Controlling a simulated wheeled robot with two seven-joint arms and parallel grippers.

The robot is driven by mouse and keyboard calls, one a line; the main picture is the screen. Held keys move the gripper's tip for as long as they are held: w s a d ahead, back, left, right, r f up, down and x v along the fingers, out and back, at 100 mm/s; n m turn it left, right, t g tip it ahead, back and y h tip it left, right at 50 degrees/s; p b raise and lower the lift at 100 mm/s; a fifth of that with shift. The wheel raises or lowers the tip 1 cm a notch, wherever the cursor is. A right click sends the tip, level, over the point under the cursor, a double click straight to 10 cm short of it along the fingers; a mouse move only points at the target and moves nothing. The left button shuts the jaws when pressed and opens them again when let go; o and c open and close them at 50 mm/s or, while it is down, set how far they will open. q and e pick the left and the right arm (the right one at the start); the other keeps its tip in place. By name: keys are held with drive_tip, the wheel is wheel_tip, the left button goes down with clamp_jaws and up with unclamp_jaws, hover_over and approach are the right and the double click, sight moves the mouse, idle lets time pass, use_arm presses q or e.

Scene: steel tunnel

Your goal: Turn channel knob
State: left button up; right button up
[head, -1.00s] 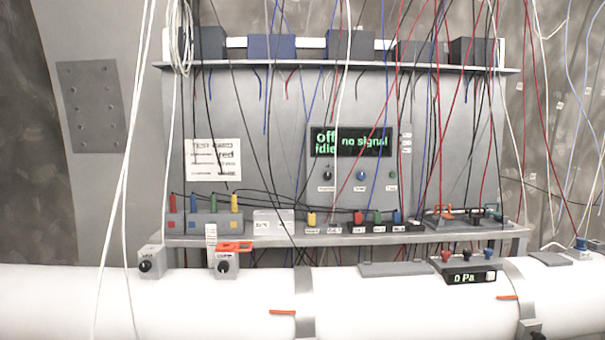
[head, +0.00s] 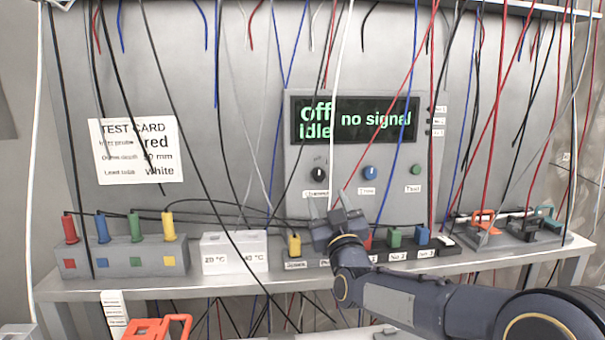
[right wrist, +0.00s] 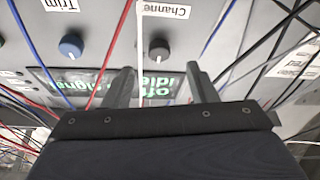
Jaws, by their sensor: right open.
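The channel knob (head: 318,174) is a round black knob with a white mark, at the left under the display on the grey panel (head: 440,150). It also shows in the right wrist view (right wrist: 159,50), beside a label reading "Channe". My right gripper (head: 335,204) is open and empty, just below the knob in the head view. In the right wrist view its two fingers (right wrist: 161,72) stand apart, with the knob seen between and beyond their tips, apart from them. The display (head: 355,120) reads "off idle" and "no signal". My left gripper is not in view.
A blue trim knob (head: 370,172) and a green test button (head: 416,170) sit right of the channel knob. Loose cables hang before the panel; a white one (head: 338,100) passes close to my gripper. Coloured plugs and boxes line the shelf (head: 200,285) below.

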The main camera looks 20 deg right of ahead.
sight(320, 178)
drive_tip(key=p+x, duration=0.3)
drive_tip(key=x, duration=0.4)
drive_tip(key=shift+w+r, duration=0.1)
drive_tip(key=shift+r, duration=0.2)
drive_tip(key=shift+c, duration=0.4)
